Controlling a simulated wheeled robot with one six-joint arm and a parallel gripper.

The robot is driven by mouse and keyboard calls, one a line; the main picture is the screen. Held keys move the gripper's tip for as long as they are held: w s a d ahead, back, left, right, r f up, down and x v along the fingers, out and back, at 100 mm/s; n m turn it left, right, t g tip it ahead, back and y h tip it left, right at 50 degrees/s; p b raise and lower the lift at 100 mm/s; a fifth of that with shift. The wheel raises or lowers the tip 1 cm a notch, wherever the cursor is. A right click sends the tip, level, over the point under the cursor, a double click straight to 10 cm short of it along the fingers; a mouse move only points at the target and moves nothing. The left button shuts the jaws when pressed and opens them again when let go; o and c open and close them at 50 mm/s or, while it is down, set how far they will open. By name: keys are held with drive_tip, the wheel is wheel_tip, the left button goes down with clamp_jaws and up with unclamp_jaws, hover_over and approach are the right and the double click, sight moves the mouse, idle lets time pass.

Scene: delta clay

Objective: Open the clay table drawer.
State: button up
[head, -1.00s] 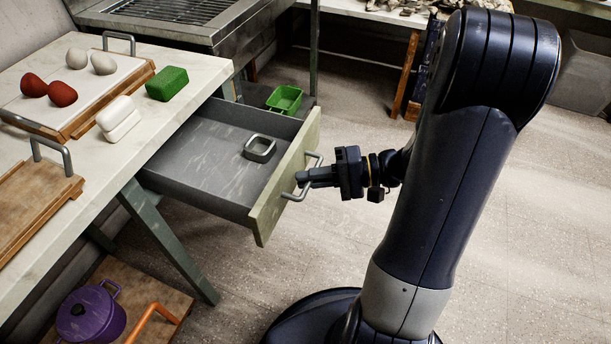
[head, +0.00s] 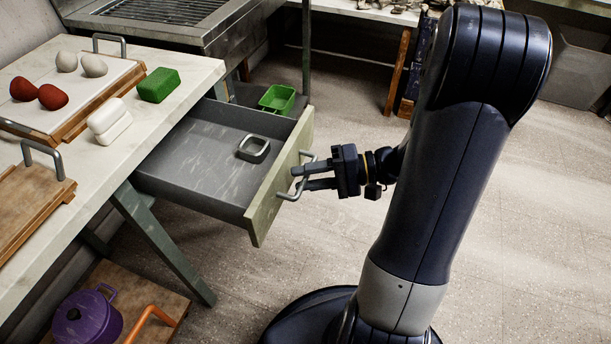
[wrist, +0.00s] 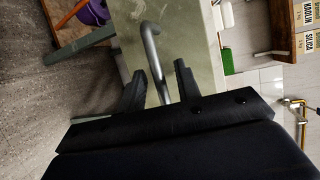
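The clay table drawer (head: 205,165) is pulled well out of the table, with its grey inside in view. A grey square ring-like object (head: 254,148) lies in it. Its pale green front (head: 262,212) carries a metal bar handle (head: 289,196). My gripper (head: 299,178) is open at the handle, with its fingers apart. In the wrist view the handle (wrist: 152,52) stands between the two spread fingers (wrist: 160,88), with gaps to both sides. The drawer front (wrist: 185,40) shows behind it.
The table top (head: 150,125) holds a green block (head: 159,85), white blocks (head: 110,121) and boards with clay lumps. A green tray (head: 277,99) lies behind the drawer. A purple pot (head: 88,318) stands below the table.

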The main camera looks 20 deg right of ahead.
drive_tip(key=p+v, duration=0.1)
drive_tip(key=v, duration=0.9)
drive_tip(key=shift+d+p, duration=0.2)
drive_tip(key=shift+p, duration=0.15)
drive_tip(key=b+x, duration=0.2)
drive_tip(key=x, duration=0.9)
drive_tip(key=shift+a, duration=0.1)
